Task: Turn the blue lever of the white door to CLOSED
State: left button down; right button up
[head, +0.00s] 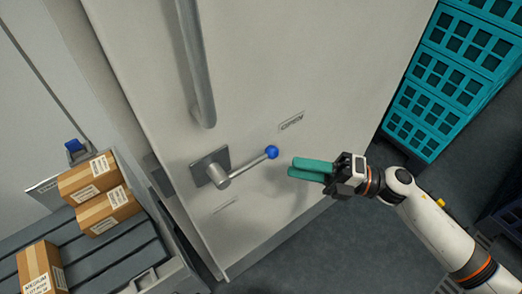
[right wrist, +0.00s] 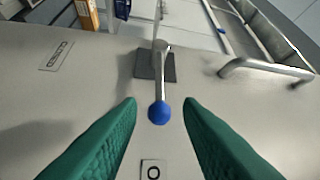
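The white door (head: 262,60) carries a metal lever (head: 245,168) with a blue ball knob (head: 272,152) at its end. The lever runs from a square grey plate (head: 206,163) toward the OPEN label (head: 291,122). A second label, faint in the head view (head: 224,207), shows in the right wrist view (right wrist: 56,55), too small to read surely. My right gripper (head: 290,166) has green fingers, open and empty, just short of the knob. In the right wrist view the blue knob (right wrist: 159,113) appears centred between the fingertips (right wrist: 161,103). My left gripper is out of view.
A long grey handle (head: 196,65) stands out from the door above the lever. Cardboard boxes (head: 88,180) sit on a grey slatted surface (head: 110,250) at left. Teal crates (head: 445,75) are stacked at right. The floor between is clear.

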aim_at(261, 157)
jog(key=a+p, duration=0.1)
jog(key=a, duration=0.1)
jog(key=w+a+r, duration=0.1)
jog(key=a, duration=0.2)
jog(key=a+p, duration=0.1)
jog(key=a, duration=0.1)
jog(key=shift+w+a+r+p, duration=0.2)
jog(key=shift+w+a+p, duration=0.05)
jog(key=shift+w+p, duration=0.05)
jog(key=shift+w+a+f, duration=0.1)
jog(key=shift+a, duration=0.55)
jog(key=shift+c, duration=0.5)
grip_shut()
